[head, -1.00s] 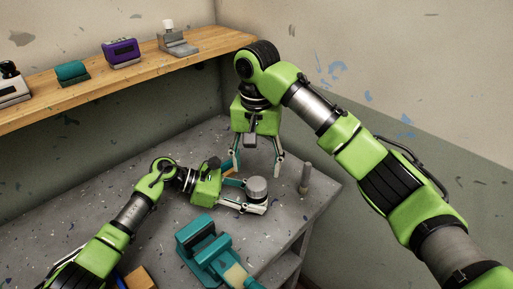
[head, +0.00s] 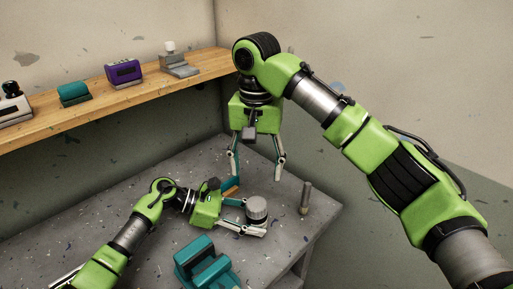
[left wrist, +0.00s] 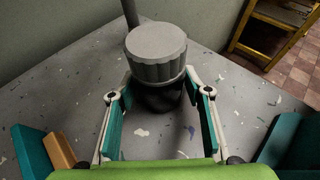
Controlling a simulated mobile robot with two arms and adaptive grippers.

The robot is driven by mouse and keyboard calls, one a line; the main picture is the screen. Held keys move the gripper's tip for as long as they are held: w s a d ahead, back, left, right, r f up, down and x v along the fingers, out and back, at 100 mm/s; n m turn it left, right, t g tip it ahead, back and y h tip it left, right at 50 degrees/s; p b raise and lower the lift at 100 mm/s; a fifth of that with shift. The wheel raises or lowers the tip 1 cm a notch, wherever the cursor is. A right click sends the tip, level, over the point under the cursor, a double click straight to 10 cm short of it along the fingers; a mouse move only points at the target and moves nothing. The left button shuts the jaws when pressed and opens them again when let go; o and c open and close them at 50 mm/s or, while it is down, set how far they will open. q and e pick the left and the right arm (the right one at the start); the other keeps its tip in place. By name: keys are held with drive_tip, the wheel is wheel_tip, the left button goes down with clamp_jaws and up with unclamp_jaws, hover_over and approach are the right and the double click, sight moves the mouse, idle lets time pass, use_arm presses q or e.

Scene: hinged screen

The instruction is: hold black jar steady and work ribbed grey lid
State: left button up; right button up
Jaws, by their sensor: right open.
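The black jar (left wrist: 160,98) stands upright on the grey table with the ribbed grey lid (left wrist: 156,55) on top. In the head view the lid (head: 257,204) shows, while the jar is mostly hidden behind my left gripper's near finger. My left gripper (head: 252,219) reaches in low from the left. Its fingers lie on both sides of the jar, and in the left wrist view the tips appear to touch the jar below the lid. My right gripper (head: 256,178) points down, open and empty, above the lid and clear of it.
A grey upright post (head: 305,197) stands right of the jar near the table edge. A teal fixture (head: 205,262) is in front of my left gripper. A wooden shelf (head: 125,92) with several items runs along the left wall.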

use_arm(q)
drive_tip(key=shift+o, duration=0.6)
drive_tip(key=shift+a+r, duration=0.1)
drive_tip(key=shift+a, duration=0.05)
drive_tip(key=v, duration=1.1)
drive_tip(key=shift+a+r, duration=0.1)
drive_tip(key=shift+a, duration=0.25)
